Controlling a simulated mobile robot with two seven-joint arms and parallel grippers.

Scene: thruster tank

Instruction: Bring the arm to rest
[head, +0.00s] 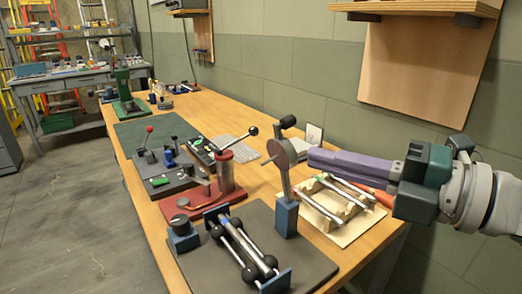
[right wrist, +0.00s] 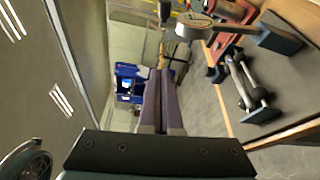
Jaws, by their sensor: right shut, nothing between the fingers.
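My right arm comes in from the right in the head view. Its gripper (head: 312,160) has long purple fingers that point left above the right part of the workbench (head: 237,113). The fingers are closed together with nothing between them. The right wrist view also shows the shut gripper (right wrist: 158,75) with its two fingers side by side. In the head view the fingertips lie close to a grey disc on a lever with a blue base (head: 286,219); I cannot tell whether they touch. My left gripper is not in view.
A wooden rack (head: 345,204) with metal rods lies below my right arm. A dark board (head: 316,264) holds a rod device with black balls. A red press (head: 225,178) stands left of the lever. A wooden shelf (head: 415,8) hangs on the wall above. Grey floor (head: 70,210) is clear at left.

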